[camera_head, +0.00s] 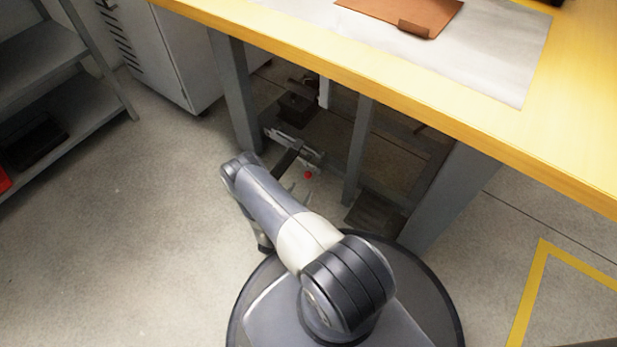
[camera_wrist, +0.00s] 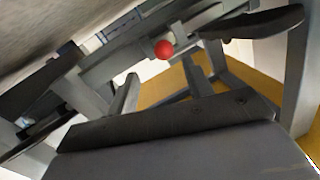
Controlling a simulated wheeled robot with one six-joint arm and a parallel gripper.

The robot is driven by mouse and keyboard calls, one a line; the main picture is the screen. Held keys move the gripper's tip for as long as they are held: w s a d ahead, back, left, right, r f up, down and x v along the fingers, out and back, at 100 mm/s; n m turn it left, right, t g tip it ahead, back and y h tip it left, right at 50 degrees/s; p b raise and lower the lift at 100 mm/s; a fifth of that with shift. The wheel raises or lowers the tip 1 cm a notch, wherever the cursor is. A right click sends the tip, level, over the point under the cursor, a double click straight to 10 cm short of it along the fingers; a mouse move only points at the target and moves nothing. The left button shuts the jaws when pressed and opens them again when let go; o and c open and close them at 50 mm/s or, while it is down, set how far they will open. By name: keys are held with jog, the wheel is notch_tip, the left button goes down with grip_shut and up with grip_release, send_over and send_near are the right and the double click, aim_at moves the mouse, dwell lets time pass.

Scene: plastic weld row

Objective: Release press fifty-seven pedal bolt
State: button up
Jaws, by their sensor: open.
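A small red ball-shaped knob (camera_head: 308,175) shows under the yellow-edged bench, beside a grey metal bracket (camera_head: 292,144) with a dark pedal-like bar; it appears to be the bolt's knob. In the wrist view the same red knob (camera_wrist: 164,49) sits on a grey bar assembly (camera_wrist: 120,59). My gripper (camera_wrist: 158,68) is open, its two fingers pointing toward the knob, which lies between and just beyond the fingertips. I cannot tell whether they touch it. In the head view my forearm hides most of the gripper. No press number is readable.
The bench (camera_head: 400,95) has grey legs close on both sides of the bracket. Another dark pedal unit (camera_head: 297,107) stands further back. A grey cabinet (camera_head: 160,50) and shelf rack (camera_head: 60,90) stand at left. The floor at left is clear.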

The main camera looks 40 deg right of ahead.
aim_at(306, 178)
jog(key=b+x, duration=0.1)
jog(key=x, duration=0.3)
jog(key=b+x, duration=0.1)
jog(key=x, duration=0.3)
jog(key=shift+w, duration=0.4)
jog(key=shift+c, duration=0.5)
grip_shut()
